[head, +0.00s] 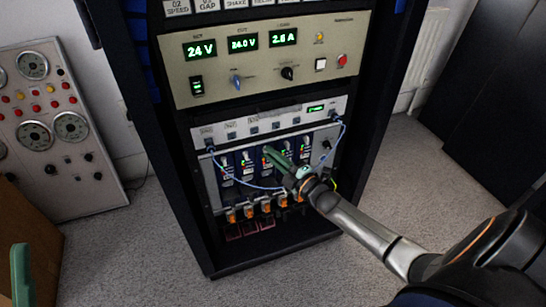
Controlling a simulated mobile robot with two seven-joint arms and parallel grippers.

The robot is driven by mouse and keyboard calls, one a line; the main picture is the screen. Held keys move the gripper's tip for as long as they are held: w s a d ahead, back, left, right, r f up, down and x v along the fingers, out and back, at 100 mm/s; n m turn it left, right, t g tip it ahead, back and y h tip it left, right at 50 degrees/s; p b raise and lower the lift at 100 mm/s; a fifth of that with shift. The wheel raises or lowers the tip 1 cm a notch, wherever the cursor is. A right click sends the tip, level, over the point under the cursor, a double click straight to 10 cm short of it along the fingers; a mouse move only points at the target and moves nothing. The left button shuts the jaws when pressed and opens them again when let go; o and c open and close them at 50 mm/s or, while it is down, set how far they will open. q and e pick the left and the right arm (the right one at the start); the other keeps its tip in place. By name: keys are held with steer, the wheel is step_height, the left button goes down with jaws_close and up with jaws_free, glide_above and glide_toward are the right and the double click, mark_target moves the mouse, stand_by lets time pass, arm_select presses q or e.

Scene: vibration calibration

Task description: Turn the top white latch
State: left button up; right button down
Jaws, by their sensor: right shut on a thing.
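A row of dark blue modules (228,172) sits in the rack, with small white latches (223,158) near their tops. My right gripper (270,154), with green fingers, reaches in from the right and is shut at the top of a middle module, on a white latch. The fingers cover most of that latch, so its angle cannot be made out. One green finger of my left gripper (20,275) shows at the lower left edge, far from the rack; its opening cannot be seen.
The black rack (190,215) also holds a beige power supply panel (260,62) with green readouts. Blue cables (337,140) hang beside the modules, and orange connectors (249,212) sit below. A gauge panel (55,170) leans at the left. The carpet (300,275) in front is clear.

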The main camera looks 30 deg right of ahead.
steer(key=shift+w+a+f+m+t+h+b, duration=0.15)
steer(key=shift+m+t+h+b, duration=0.75)
steer(key=shift+m, duration=2.35)
steer(key=shift+s+a+f+m+t+h+b, duration=0.15)
steer(key=shift+m+h, duration=1.5)
steer(key=shift+m, duration=1.65)
steer(key=shift+w+a+f+m+t+h+b, duration=0.15)
steer(key=shift+m+t+h+b, duration=0.75)
steer(key=shift+m, duration=2.35)
steer(key=shift+g+h+p, duration=0.35)
steer(key=shift+g+h, duration=0.1)
steer(key=shift+h, duration=0.1)
steer(key=c, duration=0.9)
jaws_free()
steer(key=shift+r, duration=0.1)
steer(key=shift+c, duration=0.2)
steer(key=p+v, duration=0.2)
steer(key=v, duration=1)
steer(key=shift+s, duration=0.25)
